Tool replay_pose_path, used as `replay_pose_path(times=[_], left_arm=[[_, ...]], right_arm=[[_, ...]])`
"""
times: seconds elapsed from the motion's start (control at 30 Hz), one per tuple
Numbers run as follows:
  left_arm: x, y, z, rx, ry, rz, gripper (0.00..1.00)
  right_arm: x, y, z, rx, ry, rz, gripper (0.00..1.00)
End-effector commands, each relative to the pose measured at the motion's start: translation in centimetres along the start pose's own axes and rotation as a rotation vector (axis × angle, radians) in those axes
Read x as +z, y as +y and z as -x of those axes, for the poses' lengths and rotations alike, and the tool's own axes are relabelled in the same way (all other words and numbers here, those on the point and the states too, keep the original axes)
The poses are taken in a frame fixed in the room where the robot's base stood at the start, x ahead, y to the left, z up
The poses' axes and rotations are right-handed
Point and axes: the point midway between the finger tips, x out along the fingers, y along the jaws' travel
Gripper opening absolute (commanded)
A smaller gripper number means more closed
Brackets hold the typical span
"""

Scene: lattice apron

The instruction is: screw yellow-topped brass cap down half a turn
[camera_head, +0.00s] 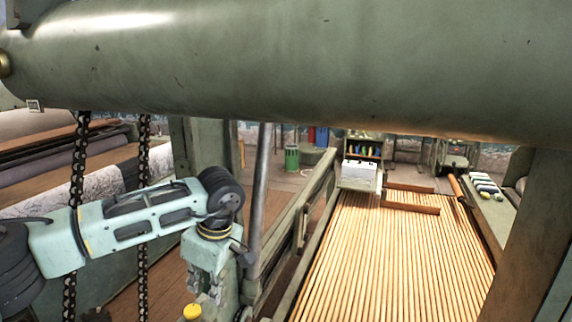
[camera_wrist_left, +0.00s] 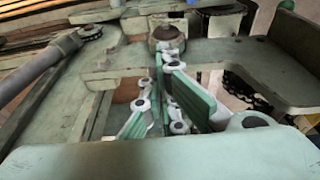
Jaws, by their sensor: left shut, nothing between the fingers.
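A yellow-topped cap (camera_head: 192,312) shows at the bottom edge of the head view, just below and left of my left wrist; its lower part is cut off. In the left wrist view a brown, dome-shaped knob (camera_wrist_left: 170,33) sits on a pale mount beyond the fingertips; I cannot tell whether it is the same cap. My left gripper (camera_wrist_left: 165,72) is shut with nothing between its green-padded fingers, short of that knob. In the head view its fingers are not clearly seen. My right gripper is in neither view.
A thick green beam (camera_head: 300,70) crosses the top of the head view. Two hanging chains (camera_head: 143,200) are behind my left arm, and a grey pole (camera_head: 260,190) stands right of it. A slatted wooden bed (camera_head: 390,255) lies to the right. A chain sprocket (camera_wrist_left: 240,88) shows in the wrist view.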

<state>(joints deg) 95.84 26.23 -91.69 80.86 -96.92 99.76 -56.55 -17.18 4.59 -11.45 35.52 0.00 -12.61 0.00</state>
Motion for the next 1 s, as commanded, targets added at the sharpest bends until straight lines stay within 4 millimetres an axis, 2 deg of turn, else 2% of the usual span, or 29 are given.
replay_pose_path(times=[0.03, 0.2, 0.33, 1.0], left_arm=[[0.2, 0.0, -1.0, -0.001, 0.000, 0.000, 0.00], [0.9, -0.1, -3.4, -0.002, -0.001, 0.000, 0.00], [1.2, 0.0, -4.6, -0.001, -0.001, 0.000, 0.00], [1.2, -0.1, -5.1, -0.003, -0.002, -0.001, 0.00]], right_arm=[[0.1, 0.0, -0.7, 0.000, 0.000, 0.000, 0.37], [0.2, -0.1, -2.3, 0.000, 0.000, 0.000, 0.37], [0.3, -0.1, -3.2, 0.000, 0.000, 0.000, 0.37], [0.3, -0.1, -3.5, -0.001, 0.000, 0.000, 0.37]])
